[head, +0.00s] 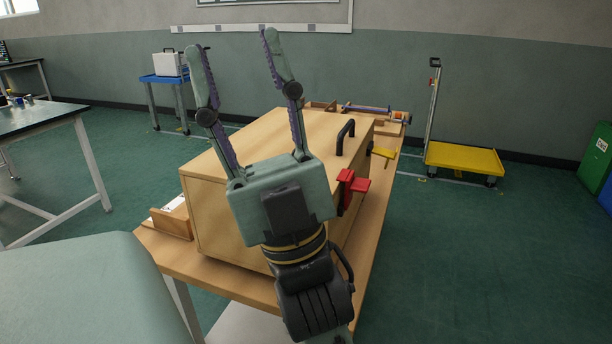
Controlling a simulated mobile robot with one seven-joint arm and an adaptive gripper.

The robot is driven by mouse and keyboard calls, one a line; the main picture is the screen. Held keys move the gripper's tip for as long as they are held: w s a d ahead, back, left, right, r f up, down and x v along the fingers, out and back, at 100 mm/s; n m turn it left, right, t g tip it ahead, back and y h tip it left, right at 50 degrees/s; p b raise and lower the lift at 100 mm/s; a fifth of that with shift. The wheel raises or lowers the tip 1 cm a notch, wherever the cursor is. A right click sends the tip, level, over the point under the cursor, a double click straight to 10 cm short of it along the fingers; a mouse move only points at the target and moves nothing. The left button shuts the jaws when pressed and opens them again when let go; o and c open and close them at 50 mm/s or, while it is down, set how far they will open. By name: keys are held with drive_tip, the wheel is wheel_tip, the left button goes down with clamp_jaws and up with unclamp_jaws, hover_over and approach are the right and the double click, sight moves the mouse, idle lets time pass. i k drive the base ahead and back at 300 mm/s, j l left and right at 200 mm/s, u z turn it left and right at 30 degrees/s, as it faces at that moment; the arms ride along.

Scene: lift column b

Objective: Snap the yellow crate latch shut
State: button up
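A wooden crate (218,215) stands on a wooden-topped table (375,238). The yellow latch (385,152) is on the crate's right side, towards the far end, and its lever seems to stick out from the wall. A red latch (352,184) sits nearer on the same side. My gripper (231,42) is raised in front of and above the crate, its two fingers spread wide and pointing up. It is empty and well apart from both latches. My gripper's body hides part of the crate's front and lid.
Small fixtures (375,111) lie on the table behind the crate. A wooden holder (172,220) is at the table's left edge. The floor to the right is open up to a yellow platform cart (463,158).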

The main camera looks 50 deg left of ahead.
sight(389, 154)
drive_tip(key=k+j, duration=0.15)
drive_tip(key=j, duration=0.2)
drive_tip(key=k+j, duration=0.2)
drive_tip(key=j, duration=0.2)
drive_tip(key=k+j, duration=0.15)
drive_tip(key=j, duration=0.2)
drive_tip(key=k+j, duration=0.15)
drive_tip(key=j, duration=0.25)
drive_tip(key=k+j, duration=0.15)
drive_tip(key=j, duration=0.2)
drive_tip(key=k+j, duration=0.2)
drive_tip(key=j, duration=0.2)
drive_tip(key=k+j, duration=0.15)
drive_tip(key=j, duration=0.2)
drive_tip(key=k+j, duration=0.15)
drive_tip(key=j, duration=0.25)
drive_tip(key=i+l+z, duration=1.3)
drive_tip(key=i+z, duration=0.35)
drive_tip(key=i+j+u, duration=0.1)
drive_tip(key=i+u, duration=0.15)
drive_tip(key=u, duration=0.15)
drive_tip(key=i+u, duration=0.2)
drive_tip(key=u, duration=0.2)
drive_tip(key=i+l+u, duration=0.1)
drive_tip(key=i+u, duration=0.25)
drive_tip(key=j+u, duration=0.5)
drive_tip(key=i+l, duration=0.05)
drive_tip(key=l, duration=0.05)
